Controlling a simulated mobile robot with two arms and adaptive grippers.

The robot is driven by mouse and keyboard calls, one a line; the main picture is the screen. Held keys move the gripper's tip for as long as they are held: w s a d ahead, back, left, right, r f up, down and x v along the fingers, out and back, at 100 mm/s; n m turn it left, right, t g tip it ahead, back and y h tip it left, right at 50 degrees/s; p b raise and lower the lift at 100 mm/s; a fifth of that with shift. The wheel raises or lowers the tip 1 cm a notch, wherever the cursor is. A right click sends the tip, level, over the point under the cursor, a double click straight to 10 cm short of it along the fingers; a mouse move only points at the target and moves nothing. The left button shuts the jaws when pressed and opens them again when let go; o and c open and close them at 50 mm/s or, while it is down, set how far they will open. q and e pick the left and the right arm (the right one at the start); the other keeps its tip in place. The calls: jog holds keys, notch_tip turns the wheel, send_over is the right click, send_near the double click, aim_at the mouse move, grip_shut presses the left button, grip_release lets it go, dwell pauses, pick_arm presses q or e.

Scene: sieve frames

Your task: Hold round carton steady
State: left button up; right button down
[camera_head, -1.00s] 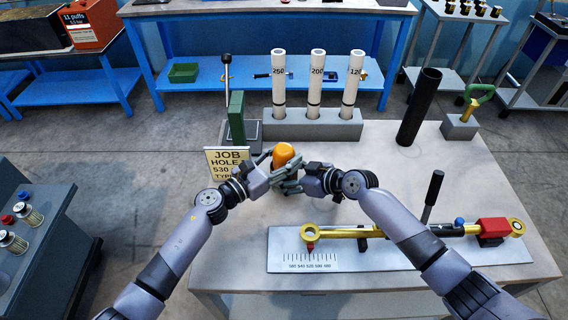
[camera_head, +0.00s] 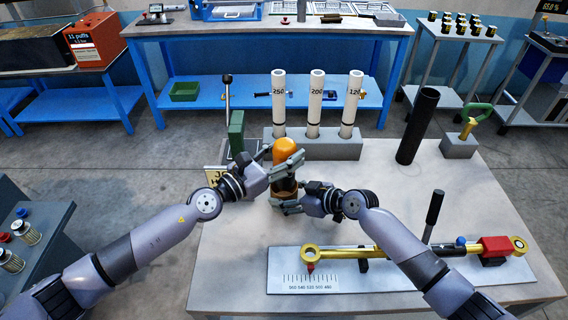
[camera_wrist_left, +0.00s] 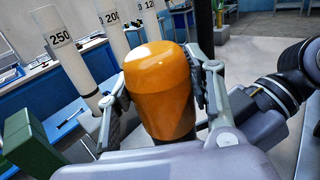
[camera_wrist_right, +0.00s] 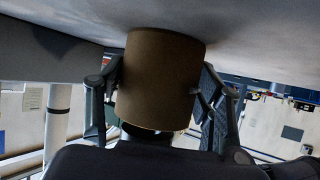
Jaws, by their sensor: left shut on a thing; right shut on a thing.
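The round carton (camera_head: 285,187) is a brown cylinder standing upright over the table in the head view. It also shows large in the right wrist view (camera_wrist_right: 160,80). My right gripper (camera_head: 291,204) is shut on it low down, with a finger on each side. An orange rounded part (camera_head: 284,148) sits above the carton and fills the middle of the left wrist view (camera_wrist_left: 160,90). My left gripper (camera_head: 283,165) is shut on this orange part, above the right gripper. The join between orange part and carton is hidden by the fingers.
A grey block with several white tubes (camera_head: 313,148) stands just behind. A green lever press (camera_head: 237,135) is at the left, a black tube (camera_head: 417,125) at the right. A ruler plate (camera_head: 350,282) with a brass tool lies in front. The table's right middle is clear.

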dwell(0.3)
dwell(0.5)
jog(key=shift+c, duration=1.8)
grip_release()
